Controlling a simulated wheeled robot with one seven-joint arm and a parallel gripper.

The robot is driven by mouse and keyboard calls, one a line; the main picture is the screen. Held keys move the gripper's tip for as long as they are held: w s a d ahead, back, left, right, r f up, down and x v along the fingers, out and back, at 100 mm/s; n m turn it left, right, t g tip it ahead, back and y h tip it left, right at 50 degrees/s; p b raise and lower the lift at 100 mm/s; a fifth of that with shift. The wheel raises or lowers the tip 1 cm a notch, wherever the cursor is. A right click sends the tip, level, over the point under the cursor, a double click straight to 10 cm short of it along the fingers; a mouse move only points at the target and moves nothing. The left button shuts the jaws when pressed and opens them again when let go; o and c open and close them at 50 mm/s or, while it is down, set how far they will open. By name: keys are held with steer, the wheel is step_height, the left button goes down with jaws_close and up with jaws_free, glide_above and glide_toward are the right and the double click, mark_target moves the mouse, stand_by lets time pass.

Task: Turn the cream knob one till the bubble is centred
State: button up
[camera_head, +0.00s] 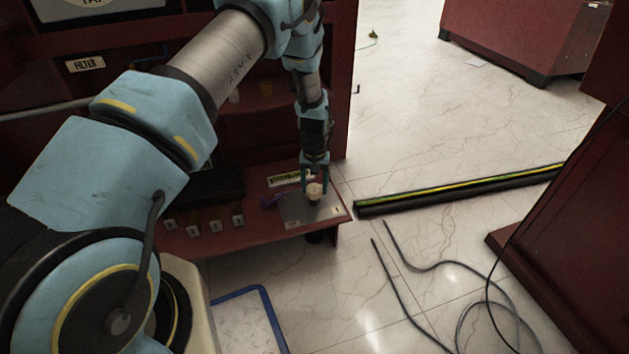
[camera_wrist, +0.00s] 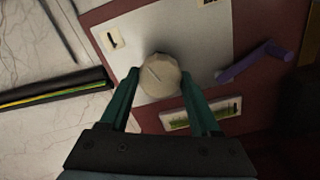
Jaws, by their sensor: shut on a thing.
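The cream knob (camera_wrist: 160,76) is faceted with a dark line on its face, and stands on a light grey plate (camera_wrist: 205,42). In the head view the knob (camera_head: 314,191) is near the right end of the red shelf. My gripper (camera_wrist: 160,88) has its two teal fingers on either side of the knob, shut on it; in the head view my gripper (camera_head: 315,184) points down at it. The level vial (camera_wrist: 201,114) with green liquid lies beside the plate and shows in the head view (camera_head: 290,179). Its bubble is too small to place surely.
A purple lever (camera_wrist: 258,62) sits near the vial. Small white labels (camera_head: 203,226) line the shelf's front edge. A black and yellow strip (camera_head: 460,190) and loose grey cables (camera_head: 430,268) lie on the floor to the right. A blue-rimmed tray (camera_head: 246,318) is below.

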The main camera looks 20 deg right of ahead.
mark_target(315, 188)
steer(key=n+p, duration=0.2)
steer(key=n, duration=0.3)
stand_by(0.6)
steer(key=o, duration=1.4)
steer(key=shift+r, duration=0.1)
step_height(315, 188, up, 11)
steer(key=p, duration=0.3)
steer(key=shift+f, duration=0.2)
